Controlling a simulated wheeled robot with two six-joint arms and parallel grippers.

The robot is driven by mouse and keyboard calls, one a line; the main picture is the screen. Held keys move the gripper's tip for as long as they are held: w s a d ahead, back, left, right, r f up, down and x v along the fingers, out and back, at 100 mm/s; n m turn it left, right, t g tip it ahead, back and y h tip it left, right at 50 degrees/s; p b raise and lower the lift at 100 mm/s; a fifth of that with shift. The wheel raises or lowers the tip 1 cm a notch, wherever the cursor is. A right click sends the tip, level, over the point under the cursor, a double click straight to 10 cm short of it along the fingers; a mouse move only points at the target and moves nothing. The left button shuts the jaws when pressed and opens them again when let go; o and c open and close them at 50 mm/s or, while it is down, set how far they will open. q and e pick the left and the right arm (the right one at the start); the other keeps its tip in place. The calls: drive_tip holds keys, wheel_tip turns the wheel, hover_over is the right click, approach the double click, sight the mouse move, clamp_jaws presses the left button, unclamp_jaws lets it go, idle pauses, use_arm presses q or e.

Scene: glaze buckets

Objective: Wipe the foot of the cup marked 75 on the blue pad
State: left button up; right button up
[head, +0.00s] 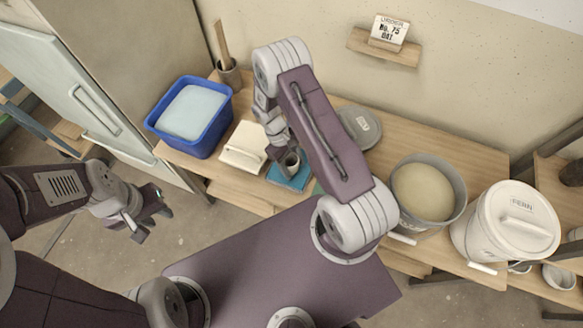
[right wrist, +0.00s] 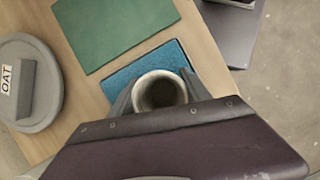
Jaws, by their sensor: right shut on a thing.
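My right gripper (right wrist: 158,98) is shut on a grey cup with a pale rim (right wrist: 160,78). The cup also shows in the head view (head: 291,162). Its open mouth faces up, and no number on it can be read. The cup is over the blue pad (head: 288,181), which shows behind it in the right wrist view (right wrist: 150,63). The cup's foot is hidden, so I cannot tell whether it touches the pad. My left gripper (head: 150,218) is empty, its fingers apart, off the table's left front.
A green mat (right wrist: 117,30) and grey lid marked OAT (right wrist: 30,100) lie nearby. A grey bucket (head: 459,194) and white lidded bucket (head: 478,229) stand right. A wall card (head: 389,31) reads No. 75.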

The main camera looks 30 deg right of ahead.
sight(297, 156)
drive_tip(key=shift+w+d+f+b, duration=0.1)
drive_tip(key=shift+w+d+b, duration=0.25)
drive_tip(key=shift+w+d, duration=0.6)
drive_tip(key=shift+w+d+b, duration=0.3)
drive_tip(key=shift+w+d, duration=0.45)
drive_tip(key=shift+d, duration=0.35)
drive_tip(key=shift+s+a+p, duration=0.45)
drive_tip(key=shift+a, duration=0.1)
clamp_jaws()
drive_tip(key=shift+s+a+p, duration=0.95)
drive_tip(key=shift+s+a, duration=0.9)
drive_tip(key=shift+a, duration=0.3)
drive_tip(key=shift+w+d+b, duration=0.55)
drive_tip(key=shift+w+d, duration=0.7)
drive_tip(key=shift+d, duration=0.15)
drive_tip(key=shift+w+d+b, duration=0.5)
drive_tip(key=shift+w+d, duration=0.55)
drive_tip(key=shift+d, duration=0.2)
